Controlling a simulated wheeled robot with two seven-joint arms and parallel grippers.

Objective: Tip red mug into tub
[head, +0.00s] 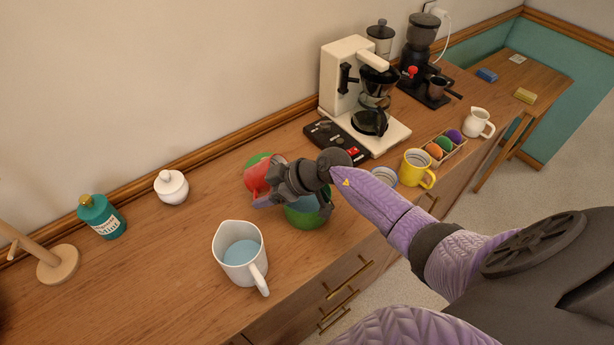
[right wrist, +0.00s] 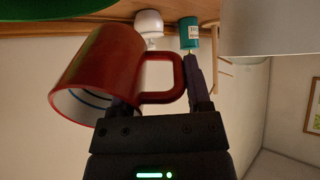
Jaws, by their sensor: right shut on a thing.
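The red mug (head: 256,178) is partly hidden behind my right gripper (head: 264,196) in the head view. In the right wrist view the red mug (right wrist: 100,75) has its handle between the fingers of my right gripper (right wrist: 160,95). The picture there is upside down, and the mug's white opening points to lower left, so it seems tilted but mouth-up. A blue line shows inside it. A green tub (head: 308,218) is below the gripper, largely covered by it. A green surface (right wrist: 45,25) also shows in the wrist view's corner. My left gripper is not in view.
A white pitcher (head: 240,262) with bluish liquid stands just in front-left of the tub. A coffee maker (head: 345,75) stands behind; a yellow mug (head: 416,170) is to the right. A teal bottle (head: 103,218) and white lidded jar (head: 171,187) are left, with bare counter between.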

